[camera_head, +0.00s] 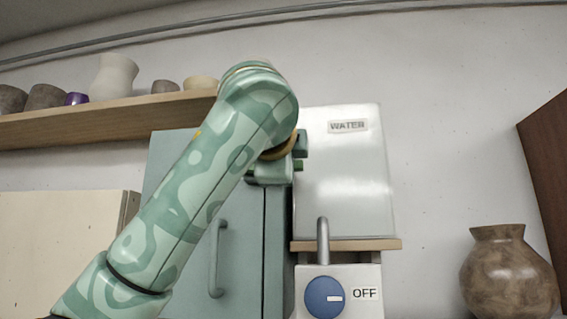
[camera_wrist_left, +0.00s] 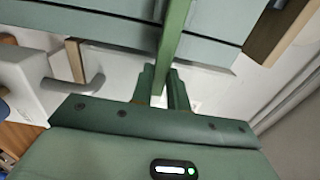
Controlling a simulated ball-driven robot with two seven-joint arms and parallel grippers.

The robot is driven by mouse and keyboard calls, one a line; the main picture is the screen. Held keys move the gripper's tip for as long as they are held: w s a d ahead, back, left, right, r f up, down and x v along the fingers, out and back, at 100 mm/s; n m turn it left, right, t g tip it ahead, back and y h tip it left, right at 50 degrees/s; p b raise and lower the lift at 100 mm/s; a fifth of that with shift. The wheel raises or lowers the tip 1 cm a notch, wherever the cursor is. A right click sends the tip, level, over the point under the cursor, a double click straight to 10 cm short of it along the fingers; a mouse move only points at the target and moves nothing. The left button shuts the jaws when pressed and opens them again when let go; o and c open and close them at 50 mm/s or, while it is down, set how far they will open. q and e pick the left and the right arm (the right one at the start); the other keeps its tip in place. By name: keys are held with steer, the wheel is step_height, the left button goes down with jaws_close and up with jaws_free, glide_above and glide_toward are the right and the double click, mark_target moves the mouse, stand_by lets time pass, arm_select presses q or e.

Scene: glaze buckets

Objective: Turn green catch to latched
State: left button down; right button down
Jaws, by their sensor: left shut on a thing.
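The green catch (camera_wrist_left: 174,38) is a narrow green bar that crosses the front of the grey-green cabinet (camera_wrist_left: 110,22) in the left wrist view. My left gripper (camera_wrist_left: 161,85) is shut on the bar's near end. In the head view the cabinet (camera_head: 178,165) stands left of centre, with its door closed or nearly so. There my left gripper (camera_head: 284,168) is at the cabinet's upper right edge, and only a small green bit of the catch (camera_head: 299,166) shows beside it. My arm and gripper hide the rest. My right gripper is in neither view.
A white tank marked WATER (camera_head: 345,180) stands close right of the gripper, on a wooden ledge (camera_head: 360,244). Below are a grey spout (camera_head: 323,240) and a blue dial (camera_head: 322,297) beside OFF. A shelf of pots (camera_head: 100,120) is upper left; a brown vase (camera_head: 508,275) is right.

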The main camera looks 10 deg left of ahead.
arm_select(q)
steer(key=shift+d+f, duration=0.15)
steer(key=shift+f, duration=0.05)
steer(key=c, duration=1.4)
jaws_free()
steer(key=shift+o, duration=0.2)
steer(key=shift+s+r, duration=0.1)
steer(key=shift+s, duration=0.1)
steer(key=s+b, duration=0.8)
steer(key=s, duration=0.8)
steer(key=shift+d, duration=0.1)
